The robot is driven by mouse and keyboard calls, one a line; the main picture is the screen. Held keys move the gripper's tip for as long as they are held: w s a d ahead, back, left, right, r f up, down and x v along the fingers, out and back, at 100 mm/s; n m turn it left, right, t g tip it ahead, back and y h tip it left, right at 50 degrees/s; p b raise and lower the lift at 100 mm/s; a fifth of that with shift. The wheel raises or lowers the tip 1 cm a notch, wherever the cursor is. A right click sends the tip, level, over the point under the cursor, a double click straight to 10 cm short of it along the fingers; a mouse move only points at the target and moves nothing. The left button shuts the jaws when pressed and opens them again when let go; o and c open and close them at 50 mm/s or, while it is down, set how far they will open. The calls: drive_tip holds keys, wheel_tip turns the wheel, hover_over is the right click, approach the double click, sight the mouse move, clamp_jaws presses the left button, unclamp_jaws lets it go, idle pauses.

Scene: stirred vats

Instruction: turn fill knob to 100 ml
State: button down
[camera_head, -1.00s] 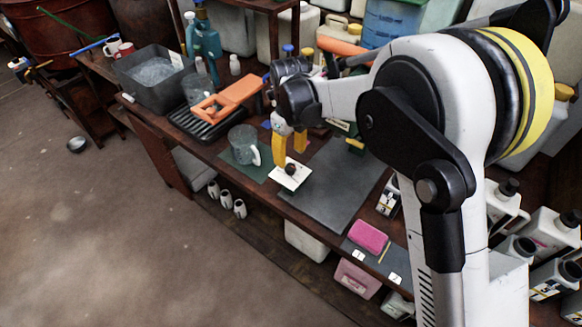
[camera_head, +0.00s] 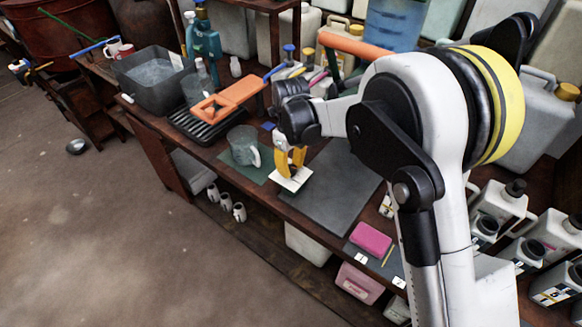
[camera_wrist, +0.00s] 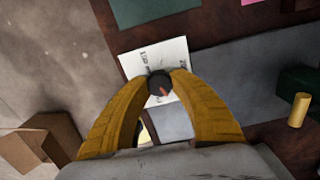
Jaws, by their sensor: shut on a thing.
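The fill knob (camera_wrist: 159,84) is a small dark round knob with a reddish pointer mark, on a white printed plate (camera_wrist: 146,58) at the bench's front edge. The plate's print is too small to read. In the head view the plate (camera_head: 289,180) shows beneath my gripper (camera_head: 290,165), whose fingers hide the knob there. In the wrist view my gripper's two yellow fingers (camera_wrist: 160,86) come in from left and right and are shut on the knob. The pointer slants toward the lower right in the wrist view.
A grey mug (camera_head: 242,146) stands on a green mat just left of the plate. A dark grey mat (camera_head: 335,190) lies bare to the right. A pink sponge (camera_head: 371,240) is farther right. An orange-handled item (camera_head: 240,92) and a grey bin (camera_head: 152,78) stand behind left.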

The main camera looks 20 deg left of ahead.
drive_tip(key=n+p, duration=0.1)
drive_tip(key=n, duration=0.5)
drive_tip(key=shift+n+p, duration=0.3)
drive_tip(key=n, duration=0.3)
drive_tip(key=shift+n+p, duration=0.3)
drive_tip(key=n, duration=0.3)
drive_tip(key=shift+n, duration=0.3)
drive_tip(key=n, duration=0.3)
drive_tip(key=shift+n+p, duration=0.3)
drive_tip(key=shift+p, duration=0.05)
drive_tip(key=n, duration=0.3)
drive_tip(key=shift+n, duration=0.4)
drive_tip(key=n, duration=0.6)
drive_tip(key=shift+n+p, duration=0.3)
drive_tip(key=shift+p, duration=0.05)
